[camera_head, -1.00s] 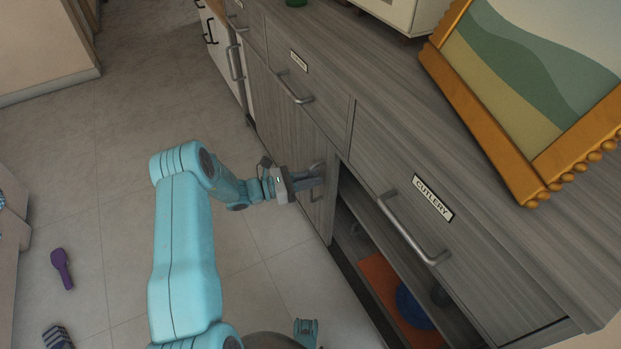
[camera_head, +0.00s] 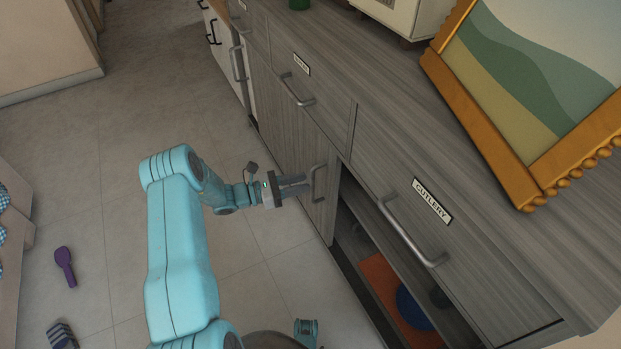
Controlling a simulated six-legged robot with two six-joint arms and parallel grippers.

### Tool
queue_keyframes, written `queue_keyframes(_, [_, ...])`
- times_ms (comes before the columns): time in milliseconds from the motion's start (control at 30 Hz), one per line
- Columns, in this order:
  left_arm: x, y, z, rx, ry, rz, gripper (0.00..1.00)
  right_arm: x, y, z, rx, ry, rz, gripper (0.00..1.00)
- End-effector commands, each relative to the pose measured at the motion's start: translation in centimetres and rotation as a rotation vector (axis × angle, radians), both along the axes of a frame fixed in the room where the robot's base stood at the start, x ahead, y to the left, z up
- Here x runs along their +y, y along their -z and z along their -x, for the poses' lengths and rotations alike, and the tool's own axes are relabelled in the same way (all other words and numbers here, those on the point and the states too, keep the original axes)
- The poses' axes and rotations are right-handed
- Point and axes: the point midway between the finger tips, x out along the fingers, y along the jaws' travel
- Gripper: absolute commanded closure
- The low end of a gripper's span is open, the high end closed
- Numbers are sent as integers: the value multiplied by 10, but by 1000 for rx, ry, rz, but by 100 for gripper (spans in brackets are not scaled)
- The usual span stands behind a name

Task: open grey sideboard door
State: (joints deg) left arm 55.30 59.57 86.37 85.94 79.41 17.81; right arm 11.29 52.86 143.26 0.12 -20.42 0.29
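The grey sideboard (camera_head: 345,110) runs diagonally along the right, with wood-grain fronts. Its door (camera_head: 286,133) is below a labelled drawer and looks flush with the front. The door's upright metal handle (camera_head: 317,183) is near the door's right edge. My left gripper (camera_head: 301,185) is just left of this handle, pointing at it. Its fingers look slightly apart, with nothing between them, and their tips seem just short of the handle.
Right of the door is an open compartment with a shelf, an orange item (camera_head: 385,285) and a blue item (camera_head: 412,309). The cutlery drawer handle (camera_head: 412,231) juts out above it.

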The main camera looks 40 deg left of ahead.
Motion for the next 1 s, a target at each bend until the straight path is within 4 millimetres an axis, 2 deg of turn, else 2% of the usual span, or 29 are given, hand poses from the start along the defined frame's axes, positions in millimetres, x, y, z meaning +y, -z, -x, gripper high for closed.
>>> queue_keyframes(33, [9, -4, 12, 1, -6, 0, 68, 1, -7, 1, 2, -4, 0, 57])
queue_keyframes(200, [35, -3, 51, 1, -6, -1, 68, 3, -15, 3, 5, -11, -2, 57])
queue_keyframes(400, [56, -1, 85, 1, -3, 0, 68, 4, -20, 5, 8, -18, -4, 57])
queue_keyframes(600, [66, -1, 100, 0, 0, 0, 68, 5, -22, 5, 9, -20, -4, 57])
queue_keyframes(1000, [66, 0, 101, -1, 1, 1, 68, 5, -22, 5, 9, -20, -4, 57])
